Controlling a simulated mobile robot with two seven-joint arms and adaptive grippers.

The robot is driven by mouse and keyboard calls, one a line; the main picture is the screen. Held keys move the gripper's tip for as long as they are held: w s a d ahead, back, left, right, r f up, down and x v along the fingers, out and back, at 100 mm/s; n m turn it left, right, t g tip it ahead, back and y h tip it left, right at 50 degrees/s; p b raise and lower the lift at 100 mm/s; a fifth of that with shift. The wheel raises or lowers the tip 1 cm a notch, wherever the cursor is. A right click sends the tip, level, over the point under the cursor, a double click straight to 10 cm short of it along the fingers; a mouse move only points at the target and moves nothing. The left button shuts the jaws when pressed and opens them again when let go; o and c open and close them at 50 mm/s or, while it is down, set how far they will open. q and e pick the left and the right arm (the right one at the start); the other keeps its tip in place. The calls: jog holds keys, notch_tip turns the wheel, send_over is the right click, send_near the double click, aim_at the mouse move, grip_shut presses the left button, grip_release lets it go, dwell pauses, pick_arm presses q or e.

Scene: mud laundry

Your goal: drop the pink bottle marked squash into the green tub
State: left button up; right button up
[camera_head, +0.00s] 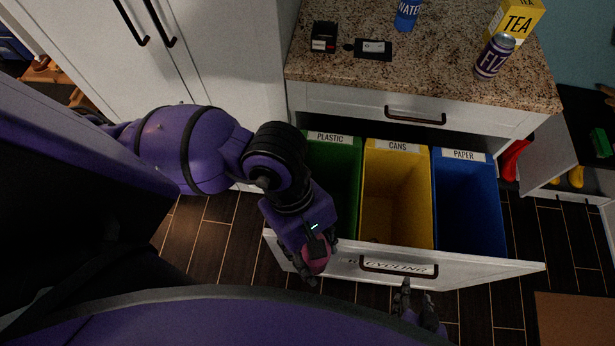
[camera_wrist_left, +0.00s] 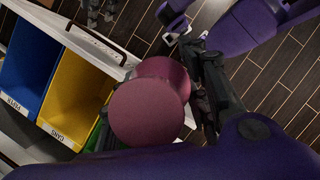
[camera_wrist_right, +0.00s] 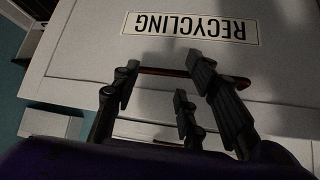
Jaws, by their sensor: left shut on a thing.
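The pink bottle (camera_head: 318,262) is in my left gripper (camera_head: 308,268), close to the near left corner of the open drawer. The bottle also shows large in the left wrist view (camera_wrist_left: 147,110), end toward the camera; no squash label is visible. The left gripper's fingers (camera_wrist_left: 207,88) are shut on it. The green tub (camera_head: 345,165), marked PLASTIC, is the leftmost in the drawer, partly covered by my left arm. Only a sliver of it shows in the left wrist view (camera_wrist_left: 94,138). My right gripper (camera_wrist_right: 165,90) is open and empty in front of the drawer front.
A yellow CANS tub (camera_head: 397,190) and a blue PAPER tub (camera_head: 468,205) stand right of the green one. The drawer front (camera_head: 480,272) carries a RECYCLING label and a handle (camera_head: 398,267). The counter (camera_head: 430,75) above holds a can (camera_head: 493,56), a tea box (camera_head: 516,22) and a blue bottle (camera_head: 407,14).

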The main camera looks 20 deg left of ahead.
pick_arm(q)
jog(key=shift+f+n+b, duration=0.2)
jog(key=shift+n+b, duration=0.1)
jog(key=shift+b, duration=0.3)
jog(key=w, duration=0.1)
jog(key=b, duration=0.1)
jog(key=w+a, duration=0.1)
jog(key=shift+w+f+b, duration=0.3)
jog(key=shift+w+f, duration=0.05)
jog(key=w+a+f+b, duration=0.1)
jog(key=w+a+b, duration=0.1)
jog(key=w, duration=0.6)
jog(key=w+a+f+b, duration=0.2)
jog(key=w+a+b, duration=0.1)
jog(key=w, duration=0.6)
jog(key=shift+w+f+b, duration=0.2)
jog(key=shift+b, duration=0.7)
pick_arm(e)
jog(key=s+d+f+g, duration=0.1)
jog(key=s+f, duration=0.4)
jog(key=f, duration=0.5)
jog(key=shift+d, duration=0.25)
jog(key=shift+w, duration=0.15)
